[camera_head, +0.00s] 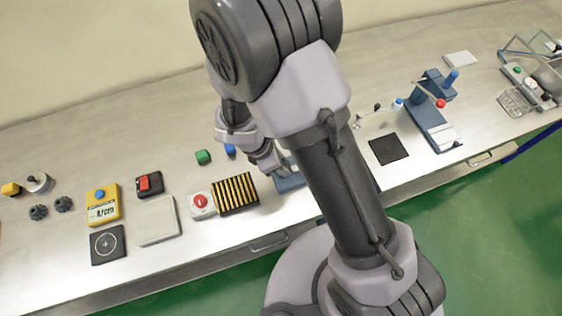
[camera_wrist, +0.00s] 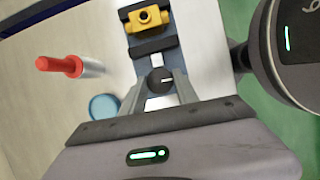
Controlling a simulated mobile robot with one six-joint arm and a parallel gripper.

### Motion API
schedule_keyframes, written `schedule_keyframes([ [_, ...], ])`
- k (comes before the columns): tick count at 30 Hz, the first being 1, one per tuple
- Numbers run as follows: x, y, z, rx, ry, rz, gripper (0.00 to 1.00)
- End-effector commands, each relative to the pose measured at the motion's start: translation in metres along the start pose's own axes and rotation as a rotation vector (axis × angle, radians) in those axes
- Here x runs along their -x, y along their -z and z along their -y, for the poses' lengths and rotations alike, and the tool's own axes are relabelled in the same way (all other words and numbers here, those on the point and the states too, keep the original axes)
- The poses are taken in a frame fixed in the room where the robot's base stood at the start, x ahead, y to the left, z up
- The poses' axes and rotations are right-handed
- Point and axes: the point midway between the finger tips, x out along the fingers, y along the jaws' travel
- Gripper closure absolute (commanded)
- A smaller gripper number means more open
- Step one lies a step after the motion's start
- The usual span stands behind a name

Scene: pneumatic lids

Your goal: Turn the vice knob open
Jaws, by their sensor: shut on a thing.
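The vice knob (camera_wrist: 160,80) is a dark round knob with a short white mark, at the near end of the vice in the wrist view. My gripper (camera_wrist: 161,86) is shut on it, with one grey finger on each side. The vice (camera_wrist: 153,46) has a blue-grey base and dark jaws, with a yellow fitting (camera_wrist: 148,18) between them. In the head view only part of the vice's blue base (camera_head: 290,182) shows. My arm hides the knob and most of the vice there.
A red-tipped metal cylinder (camera_wrist: 65,66) and a blue round piece (camera_wrist: 104,107) are left of the vice. A dark mat (camera_head: 389,149) lies to the right.

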Motion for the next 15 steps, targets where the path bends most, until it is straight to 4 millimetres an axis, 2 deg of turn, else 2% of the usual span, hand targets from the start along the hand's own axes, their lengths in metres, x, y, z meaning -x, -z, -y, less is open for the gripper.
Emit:
schedule_keyframes([
  [15,-0.0002,-0.0001,0.0006,0.051,-0.020,0.000,1.00],
])
